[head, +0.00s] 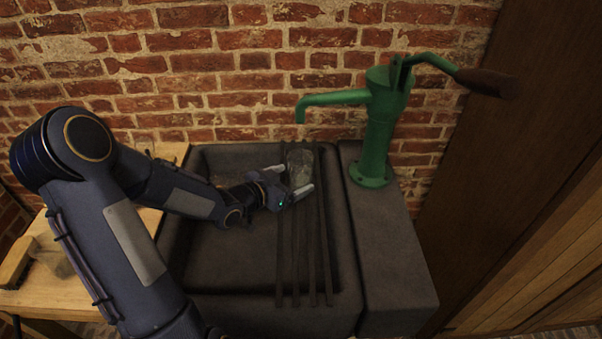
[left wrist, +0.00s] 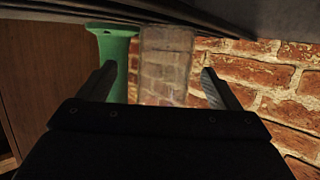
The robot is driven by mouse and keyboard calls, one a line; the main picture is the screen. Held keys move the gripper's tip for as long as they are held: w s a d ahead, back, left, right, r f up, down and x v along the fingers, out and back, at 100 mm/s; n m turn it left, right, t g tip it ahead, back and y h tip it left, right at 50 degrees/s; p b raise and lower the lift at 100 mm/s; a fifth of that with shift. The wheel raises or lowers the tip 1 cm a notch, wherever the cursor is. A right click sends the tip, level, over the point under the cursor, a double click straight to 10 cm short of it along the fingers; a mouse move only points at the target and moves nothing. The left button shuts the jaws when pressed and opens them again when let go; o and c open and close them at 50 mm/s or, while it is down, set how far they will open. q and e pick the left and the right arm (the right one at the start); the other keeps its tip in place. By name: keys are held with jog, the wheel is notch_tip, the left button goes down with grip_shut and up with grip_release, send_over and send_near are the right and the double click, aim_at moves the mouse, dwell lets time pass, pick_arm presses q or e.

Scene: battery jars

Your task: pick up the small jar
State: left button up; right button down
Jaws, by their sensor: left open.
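A clear glass jar (head: 300,165) stands on the dark bars across the stone sink, near the brick wall. In the left wrist view the jar (left wrist: 165,62) shows as a see-through shape, with bricks visible through it. My left gripper (head: 293,180) is open, with one finger towards the wall side of the jar and the other on its near side. In the left wrist view the two fingers (left wrist: 158,80) stand apart with the jar between them in the picture. I cannot tell whether they touch it. My right gripper is not in view.
Dark bars (head: 312,250) run front to back over the stone sink (head: 225,265). A green hand pump (head: 376,130) stands on the ledge to the right, its spout reaching over the sink near the jar. A wooden table (head: 90,270) is on the left. The brick wall is close behind.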

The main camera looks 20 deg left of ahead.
pick_arm(q)
jog(key=x, duration=0.4)
jog(key=shift+w+a+f, duration=0.2)
jog(key=shift+w, duration=0.25)
jog(key=c, duration=1.2)
jog(key=shift+r, duration=0.15)
